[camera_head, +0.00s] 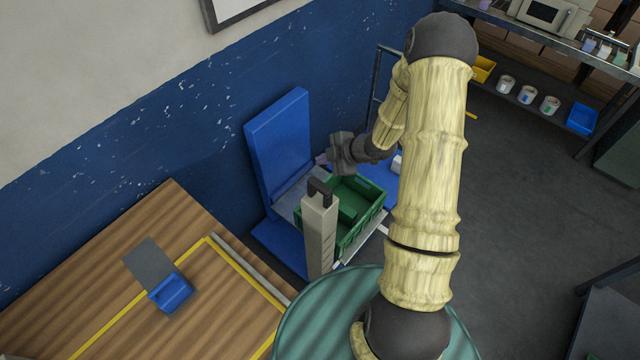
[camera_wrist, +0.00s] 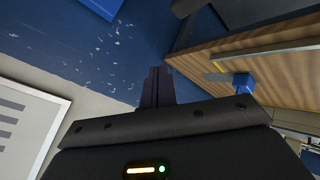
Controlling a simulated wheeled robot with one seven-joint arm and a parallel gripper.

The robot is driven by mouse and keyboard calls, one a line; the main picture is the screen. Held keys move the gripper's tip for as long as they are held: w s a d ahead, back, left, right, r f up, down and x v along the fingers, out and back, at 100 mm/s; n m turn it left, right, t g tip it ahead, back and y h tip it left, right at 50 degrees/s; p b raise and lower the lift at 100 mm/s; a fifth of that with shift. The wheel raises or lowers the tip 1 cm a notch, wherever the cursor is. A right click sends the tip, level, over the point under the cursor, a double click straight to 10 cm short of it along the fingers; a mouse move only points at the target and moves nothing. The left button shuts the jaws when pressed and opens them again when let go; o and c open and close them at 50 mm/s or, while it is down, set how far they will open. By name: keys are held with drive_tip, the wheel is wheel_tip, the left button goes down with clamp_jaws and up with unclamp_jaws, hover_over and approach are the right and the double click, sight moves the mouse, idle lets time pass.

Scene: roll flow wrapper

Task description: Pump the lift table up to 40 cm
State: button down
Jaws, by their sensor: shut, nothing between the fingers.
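What looks like the lift table (camera_head: 375,231) is low in the middle of the head view, with a light platform edge showing under a green crate (camera_head: 372,190). A beige post with a dark handle on top (camera_head: 318,230) stands upright in front of the crate. I cannot tell the table's height. My gripper (camera_head: 321,158) is above the far side of the crate, beside a tall blue panel (camera_head: 280,150), fingers toward the panel. In the wrist view its fingers (camera_wrist: 157,84) are together and empty. Any pump pedal or lever is not clearly visible.
The blue wall (camera_head: 150,130) runs behind. A shelf with white tubs (camera_head: 527,94) is at upper right. Dark floor (camera_head: 530,210) is open on the right.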

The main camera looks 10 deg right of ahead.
sight(323, 185)
drive_tip(key=shift+f, duration=0.1)
wheel_tip(323, 185, down, 9)
drive_tip(key=b, duration=0.7)
drive_tip(key=shift+r, duration=0.2)
idle(1.8)
drive_tip(key=shift+f+b, duration=0.4)
drive_tip(key=shift+b, duration=0.15)
